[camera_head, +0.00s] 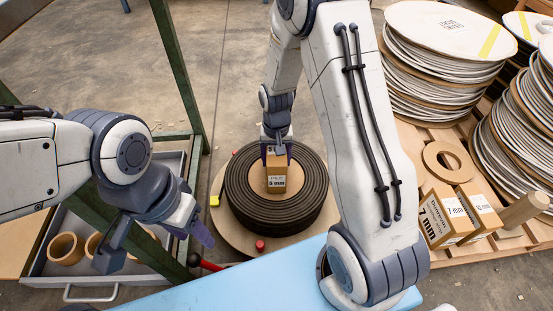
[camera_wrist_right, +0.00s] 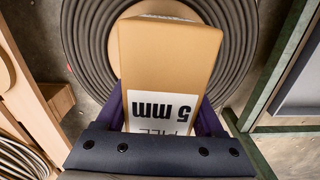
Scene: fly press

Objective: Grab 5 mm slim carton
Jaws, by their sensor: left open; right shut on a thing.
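The 5 mm slim carton (camera_head: 277,174) is a small brown box with a white label. My right gripper (camera_head: 276,156) is shut on it and holds it over the middle of a dark coiled ring stack (camera_head: 240,190). I cannot tell whether the carton touches anything below it. In the right wrist view the carton (camera_wrist_right: 168,65) sits between the purple fingers, and its label reads "5 mm". My left gripper (camera_head: 155,250) is open and empty at the lower left, above a drawer.
A grey drawer (camera_head: 65,283) holds several tan rings. Cartons marked 7 mm (camera_head: 444,217) and 10 mm (camera_head: 482,207) stand on a pallet at the right, beside a wooden ring (camera_head: 435,176) and stacked white discs (camera_head: 440,75). A green frame (camera_head: 178,65) and a blue surface (camera_head: 240,288) are near.

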